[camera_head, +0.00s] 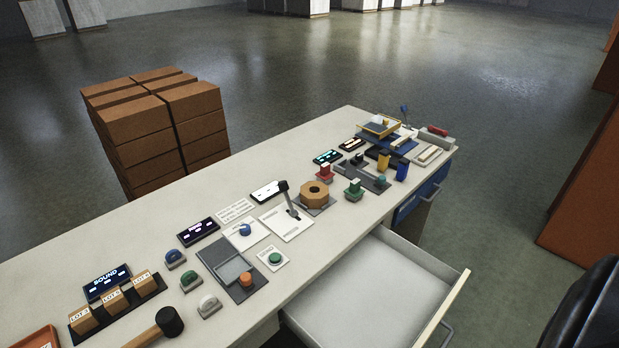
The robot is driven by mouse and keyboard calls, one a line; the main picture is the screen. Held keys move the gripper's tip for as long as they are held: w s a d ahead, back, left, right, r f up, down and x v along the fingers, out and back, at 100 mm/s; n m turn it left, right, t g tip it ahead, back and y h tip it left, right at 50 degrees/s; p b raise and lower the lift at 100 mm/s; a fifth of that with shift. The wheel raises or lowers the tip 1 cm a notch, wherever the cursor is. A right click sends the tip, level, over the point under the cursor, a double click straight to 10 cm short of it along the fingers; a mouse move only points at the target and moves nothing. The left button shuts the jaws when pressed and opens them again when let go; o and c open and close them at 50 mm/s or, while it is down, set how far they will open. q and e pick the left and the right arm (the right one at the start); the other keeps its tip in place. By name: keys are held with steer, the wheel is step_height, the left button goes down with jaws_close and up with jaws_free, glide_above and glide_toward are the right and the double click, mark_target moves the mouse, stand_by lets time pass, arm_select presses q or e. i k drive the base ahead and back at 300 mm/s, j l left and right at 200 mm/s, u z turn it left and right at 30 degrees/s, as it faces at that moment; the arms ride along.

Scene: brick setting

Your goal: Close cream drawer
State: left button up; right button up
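The cream drawer (360,299) sticks far out from the front of the cream desk (132,231) at the lower middle right. It looks empty, with a pale grey inside. Its cream front panel (446,304) has a grey handle (446,334), cut by the bottom edge of the picture. Neither of my grippers shows clearly in the head view. A dark rounded shape (588,312) stands at the lower right edge, and I cannot tell what it is.
A blue drawer (420,196) beyond the cream one looks shut. The desk top holds a lever panel (287,220), several buttons, small displays, lettered blocks and a mallet (168,322). A stack of brown boxes (160,122) stands behind the desk. Floor right of the drawer is clear.

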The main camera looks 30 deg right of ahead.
mark_target(386, 291)
steer(key=z, duration=1.1)
steer(key=l+z, duration=0.5)
steer(key=l, duration=0.5)
